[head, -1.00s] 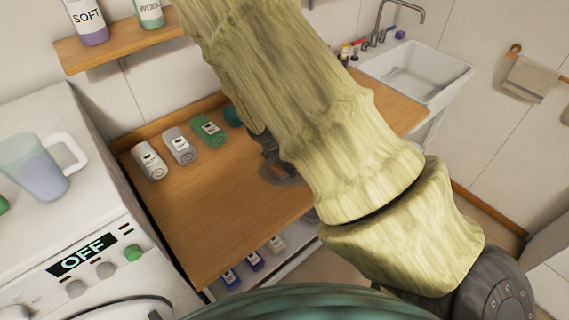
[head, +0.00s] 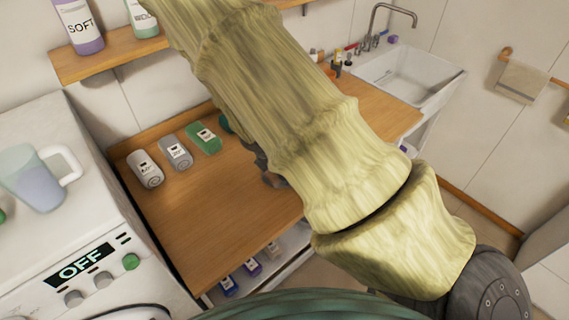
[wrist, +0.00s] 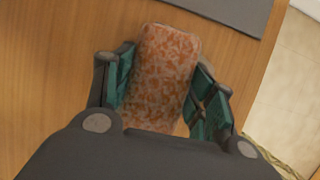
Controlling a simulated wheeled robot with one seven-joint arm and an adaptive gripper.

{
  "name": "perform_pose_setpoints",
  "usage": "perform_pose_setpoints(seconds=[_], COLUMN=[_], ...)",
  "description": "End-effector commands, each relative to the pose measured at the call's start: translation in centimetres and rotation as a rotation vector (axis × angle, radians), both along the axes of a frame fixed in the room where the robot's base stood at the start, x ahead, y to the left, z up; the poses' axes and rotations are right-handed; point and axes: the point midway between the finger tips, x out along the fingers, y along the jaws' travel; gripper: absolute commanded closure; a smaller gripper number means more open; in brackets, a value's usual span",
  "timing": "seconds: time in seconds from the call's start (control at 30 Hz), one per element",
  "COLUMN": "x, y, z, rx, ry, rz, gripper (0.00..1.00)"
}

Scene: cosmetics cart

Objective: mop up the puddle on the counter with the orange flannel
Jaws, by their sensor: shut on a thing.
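The orange flannel (wrist: 165,52) shows in the wrist view as a rounded, folded cloth with a mottled orange and pale pattern. My gripper (wrist: 161,84) has its teal-padded fingers on either side of the flannel and is shut on it. The wooden counter (wrist: 50,70) lies beneath; I cannot tell whether the flannel touches it. In the head view my arm hides the flannel and most of the gripper; only a dark piece shows over the counter (head: 205,215). No puddle can be made out in either view.
Rolled white (head: 145,168), grey (head: 175,152) and green (head: 203,138) cloths lie at the counter's back left. A washing machine (head: 90,225) stands left, a sink (head: 400,78) right. A grey flat thing (wrist: 235,12) lies near the flannel. The counter's front left is clear.

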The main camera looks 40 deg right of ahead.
Motion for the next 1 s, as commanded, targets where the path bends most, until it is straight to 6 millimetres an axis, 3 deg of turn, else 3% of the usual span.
perform_pose_setpoints(seconds=[0.77, 1.0], x=[-0.3, -0.3], y=[3.2, 3.2], z=[0.2, 1.7], rx=[0.001, 0.001], ry=[0.000, 0.000], rz=[0.001, 0.000], gripper=[0.64, 0.64])
